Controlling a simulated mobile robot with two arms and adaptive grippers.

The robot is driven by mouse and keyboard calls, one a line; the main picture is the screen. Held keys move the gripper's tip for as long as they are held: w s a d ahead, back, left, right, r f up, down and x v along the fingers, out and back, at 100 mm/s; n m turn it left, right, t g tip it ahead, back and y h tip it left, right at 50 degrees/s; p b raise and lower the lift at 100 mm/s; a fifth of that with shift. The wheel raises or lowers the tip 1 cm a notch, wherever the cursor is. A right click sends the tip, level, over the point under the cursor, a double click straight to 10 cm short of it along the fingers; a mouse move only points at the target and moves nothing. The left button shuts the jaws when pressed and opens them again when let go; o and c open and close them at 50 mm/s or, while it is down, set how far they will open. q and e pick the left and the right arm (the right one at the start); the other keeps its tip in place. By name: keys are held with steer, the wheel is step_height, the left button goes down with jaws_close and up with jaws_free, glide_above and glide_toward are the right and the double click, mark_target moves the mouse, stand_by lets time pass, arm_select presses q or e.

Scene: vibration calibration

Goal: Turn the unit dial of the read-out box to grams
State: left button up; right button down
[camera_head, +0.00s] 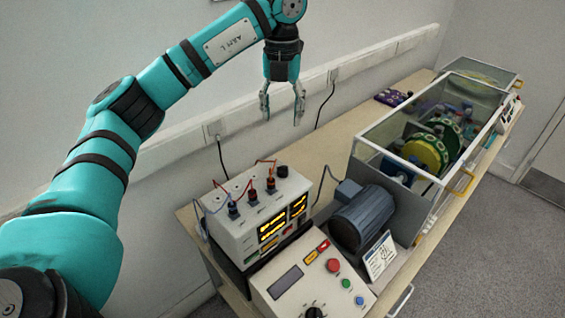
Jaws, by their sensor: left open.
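The read-out box (236,240) is a pale box on the bench, with lit orange displays (272,225) on its front and plugs with red leads on top. No unit dial can be made out clearly on it at this size. My left gripper (282,116) hangs fingers down, open and empty, in front of the wall. In the picture it is above the box, clearly apart from it. My right gripper is out of view.
A control panel (270,308) with buttons and a black knob (315,312), cut by the lower edge, stands in front. A grey motor (362,217) and a glazed guard (402,160) around green and yellow discs (428,153) stand to the right. Bare bench (325,150) lies behind.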

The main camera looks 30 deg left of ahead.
mark_target(282, 166)
arm_select(q)
step_height(282, 166, down, 15)
steer(key=p, duration=0.5)
steer(key=shift+d+r, duration=0.1)
steer(key=shift+r, duration=0.05)
steer(key=shift+w+f+p, duration=0.1)
steer(key=shift+f+p, duration=0.25)
steer(key=shift+f, duration=0.25)
jaws_close()
